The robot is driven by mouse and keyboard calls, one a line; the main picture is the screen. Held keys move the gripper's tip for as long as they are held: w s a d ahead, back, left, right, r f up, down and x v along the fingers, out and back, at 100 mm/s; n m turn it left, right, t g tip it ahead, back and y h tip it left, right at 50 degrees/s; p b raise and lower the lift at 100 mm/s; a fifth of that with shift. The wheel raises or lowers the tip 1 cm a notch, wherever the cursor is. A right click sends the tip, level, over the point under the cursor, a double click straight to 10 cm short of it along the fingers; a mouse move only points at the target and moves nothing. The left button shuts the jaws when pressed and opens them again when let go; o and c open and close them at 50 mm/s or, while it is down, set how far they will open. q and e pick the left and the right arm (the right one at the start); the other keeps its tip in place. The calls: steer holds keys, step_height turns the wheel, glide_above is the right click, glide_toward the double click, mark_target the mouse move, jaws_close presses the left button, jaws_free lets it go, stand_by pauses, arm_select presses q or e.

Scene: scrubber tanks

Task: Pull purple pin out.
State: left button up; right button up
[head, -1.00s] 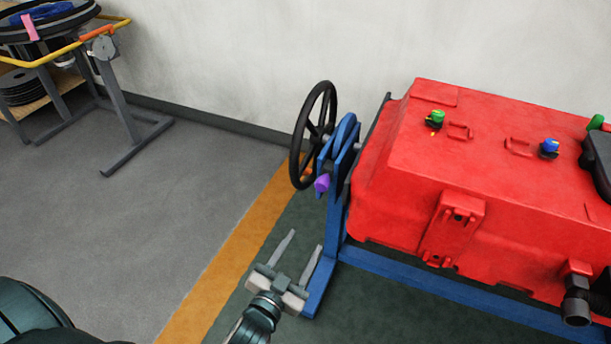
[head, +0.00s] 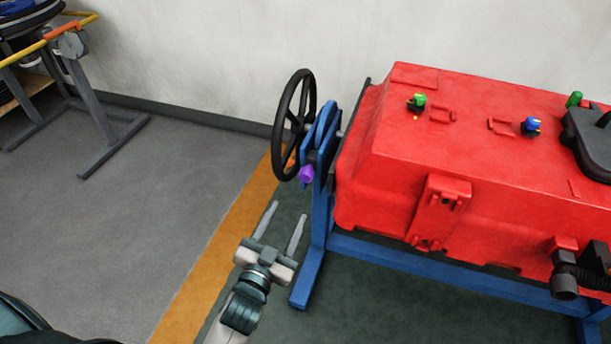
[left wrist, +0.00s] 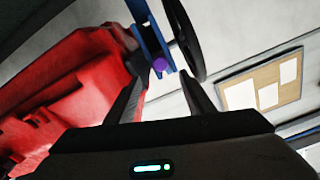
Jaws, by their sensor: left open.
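The purple pin (head: 307,174) sits on the blue stand (head: 322,200), just below and right of the black handwheel (head: 296,124). It also shows in the left wrist view (left wrist: 159,64), between and beyond my fingertips. My left gripper (head: 283,213) is open and empty. Its fingers point up toward the pin, with a clear gap between them and it. In the left wrist view the two dark fingers (left wrist: 165,84) stand apart, with the blue stand and the wheel behind. My right gripper does not show.
The red tank (head: 390,160) rests on the blue frame to the right. A grey-legged stand with a yellow rail (head: 40,40) is at the far left. The grey floor (head: 130,220) between is clear. A pale wall runs behind; a notice board (left wrist: 262,86) hangs in the left wrist view.

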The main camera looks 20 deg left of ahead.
mark_target(304, 180)
arm_select(q)
steer(key=w, duration=1.3)
steer(key=shift+w+d, duration=0.15)
steer(key=shift+d, duration=0.1)
steer(key=shift+w, duration=0.7)
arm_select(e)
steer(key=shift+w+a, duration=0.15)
